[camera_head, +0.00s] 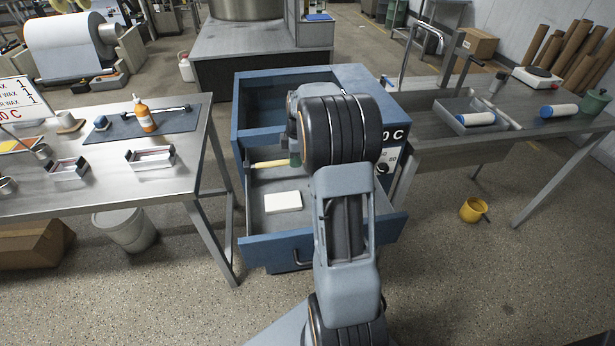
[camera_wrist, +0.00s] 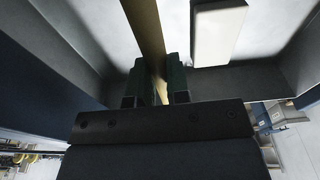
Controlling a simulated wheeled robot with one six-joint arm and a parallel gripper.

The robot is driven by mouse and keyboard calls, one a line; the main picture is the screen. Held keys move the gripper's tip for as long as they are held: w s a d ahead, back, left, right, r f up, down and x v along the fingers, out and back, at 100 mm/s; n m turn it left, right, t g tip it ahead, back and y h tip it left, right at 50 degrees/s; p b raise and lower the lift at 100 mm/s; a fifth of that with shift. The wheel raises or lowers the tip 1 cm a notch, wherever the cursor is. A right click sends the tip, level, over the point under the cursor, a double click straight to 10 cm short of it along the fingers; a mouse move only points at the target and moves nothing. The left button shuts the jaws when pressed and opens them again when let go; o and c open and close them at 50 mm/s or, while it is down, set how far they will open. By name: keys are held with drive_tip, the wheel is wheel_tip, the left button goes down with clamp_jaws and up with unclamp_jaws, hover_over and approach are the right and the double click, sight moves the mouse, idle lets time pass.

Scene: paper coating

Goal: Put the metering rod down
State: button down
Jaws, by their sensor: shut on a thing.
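The metering rod (camera_head: 270,163), a straight tan bar, is in my gripper (camera_head: 294,158) over the open drawer (camera_head: 310,247) of the blue cabinet. In the wrist view the rod (camera_wrist: 144,28) runs up and away between the two dark green fingers of my gripper (camera_wrist: 160,85), which are shut on it. The rod's left end shows in the head view; its other end is hidden by my arm. I cannot tell whether the rod touches the drawer floor. A white block (camera_head: 283,202) lies in the drawer, apart from the rod; it also shows in the wrist view (camera_wrist: 217,30).
The drawer walls stand close around my gripper. Above it, the cabinet has an open-topped compartment (camera_head: 262,100). A steel table (camera_head: 110,190) on the left holds trays, an orange bottle (camera_head: 144,117) and a blue mat. A table on the right holds a grey tray (camera_head: 470,121).

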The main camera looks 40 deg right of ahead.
drive_tip(key=shift+s+d+f+b, duration=0.1)
drive_tip(key=shift+d+f+b, duration=0.15)
drive_tip(key=shift+d+f, duration=0.3)
drive_tip(key=shift+s+d+f+b, duration=0.1)
drive_tip(key=shift+d+f+b, duration=0.2)
drive_tip(key=shift+f, duration=0.45)
drive_tip(key=shift+d+f+b, duration=0.2)
drive_tip(key=shift+d+f, duration=0.3)
drive_tip(key=shift+f, duration=0.15)
drive_tip(key=f+b, duration=0.1)
drive_tip(key=f, duration=0.1)
drive_tip(key=d+f+b, duration=0.1)
drive_tip(key=f+b, duration=0.1)
drive_tip(key=shift+s+d+f, duration=0.1)
drive_tip(key=shift+f, duration=0.15)
drive_tip(key=c, duration=1.1)
unclamp_jaws()
drive_tip(key=shift+r, duration=0.1)
wheel_tip(320, 180, up, 12)
drive_tip(key=d+p, duration=0.1)
drive_tip(key=shift+s+d, duration=0.2)
drive_tip(key=shift+s, duration=0.15)
